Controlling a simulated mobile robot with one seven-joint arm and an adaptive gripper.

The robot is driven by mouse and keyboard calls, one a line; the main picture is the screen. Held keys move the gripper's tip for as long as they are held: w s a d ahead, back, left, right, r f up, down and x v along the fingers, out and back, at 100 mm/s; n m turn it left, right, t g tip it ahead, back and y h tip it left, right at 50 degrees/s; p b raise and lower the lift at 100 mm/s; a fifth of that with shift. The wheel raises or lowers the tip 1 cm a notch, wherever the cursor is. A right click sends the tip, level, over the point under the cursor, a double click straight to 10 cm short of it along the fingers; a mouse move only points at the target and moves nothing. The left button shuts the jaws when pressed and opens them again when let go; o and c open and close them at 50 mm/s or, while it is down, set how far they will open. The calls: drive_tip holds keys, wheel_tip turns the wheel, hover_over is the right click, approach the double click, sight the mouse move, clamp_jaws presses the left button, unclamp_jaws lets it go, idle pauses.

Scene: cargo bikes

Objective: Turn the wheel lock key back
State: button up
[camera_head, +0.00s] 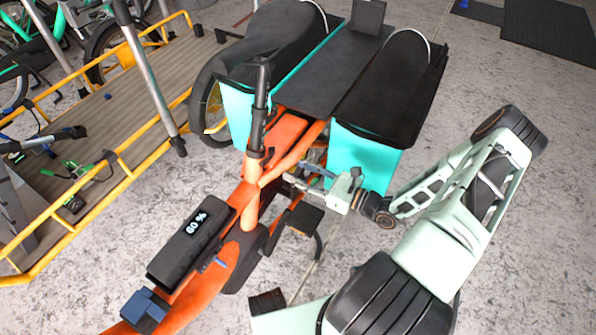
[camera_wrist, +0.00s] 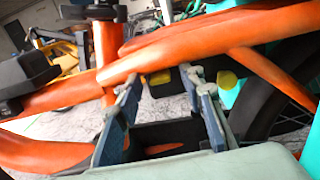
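The orange cargo bike (camera_head: 255,190) stands in the middle of the head view. Between and behind the fingers is a dark part (camera_wrist: 168,87) with a yellow piece; another yellow piece (camera_wrist: 228,80) shows right of the right finger. I cannot tell whether these belong to the wheel lock. The key itself cannot be made out; nothing is clearly held.
A black battery with a display reading 60 % (camera_head: 192,238) sits on the frame. A wheel (camera_wrist: 285,95) is close right of the fingers. A yellow-railed wooden platform (camera_head: 110,110) stands at left. Grey floor (camera_head: 480,60) is free at upper right.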

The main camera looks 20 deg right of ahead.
clamp_jaws()
drive_tip(key=shift+n, duration=0.4)
drive_tip(key=shift+n+p, duration=2.4)
drive_tip(key=shift+n, duration=6.3)
